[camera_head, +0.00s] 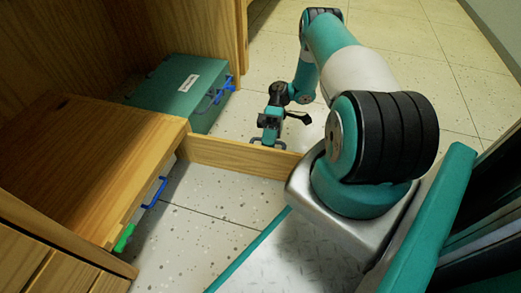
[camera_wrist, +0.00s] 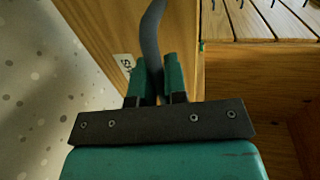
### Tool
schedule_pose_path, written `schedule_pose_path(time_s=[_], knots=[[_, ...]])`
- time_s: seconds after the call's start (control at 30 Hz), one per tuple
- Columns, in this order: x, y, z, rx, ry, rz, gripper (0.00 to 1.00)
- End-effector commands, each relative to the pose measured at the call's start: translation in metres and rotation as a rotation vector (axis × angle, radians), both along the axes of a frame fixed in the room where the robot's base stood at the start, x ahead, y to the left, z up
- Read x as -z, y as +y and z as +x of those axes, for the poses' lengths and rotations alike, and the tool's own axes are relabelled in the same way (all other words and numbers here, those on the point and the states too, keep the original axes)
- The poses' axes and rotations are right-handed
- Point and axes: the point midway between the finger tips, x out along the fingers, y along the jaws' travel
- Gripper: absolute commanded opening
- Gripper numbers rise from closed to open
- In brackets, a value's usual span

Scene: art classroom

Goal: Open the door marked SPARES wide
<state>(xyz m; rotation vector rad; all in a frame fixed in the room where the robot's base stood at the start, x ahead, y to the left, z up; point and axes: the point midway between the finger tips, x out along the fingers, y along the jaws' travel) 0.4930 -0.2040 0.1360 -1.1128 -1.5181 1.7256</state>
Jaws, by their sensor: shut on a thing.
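A wooden door (camera_head: 230,155) stands out from the cabinet in the head view, partly open, with its edge towards me. In the wrist view the door face (camera_wrist: 95,25) fills the upper left and bears a small white label (camera_wrist: 125,65); only part of its lettering shows, so I cannot read the full word. A curved grey handle (camera_wrist: 151,35) stands off the door. My gripper (camera_wrist: 158,85) is shut on this handle. In the head view my gripper (camera_head: 270,135) is on the far side of the door, near its free end.
The wooden cabinet (camera_head: 90,135) at left has a blue handle (camera_head: 155,192) and a green handle (camera_head: 125,238). Speckled floor (camera_head: 205,200) is clear between cabinet and my base.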

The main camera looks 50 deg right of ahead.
Motion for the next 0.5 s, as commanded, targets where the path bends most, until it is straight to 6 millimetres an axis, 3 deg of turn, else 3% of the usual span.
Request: schedule_pose_path(time_s=[0.5], knots=[[0.0002, -0.0090, -0.0021, -0.019, -0.003, 0.002, 0.00]])
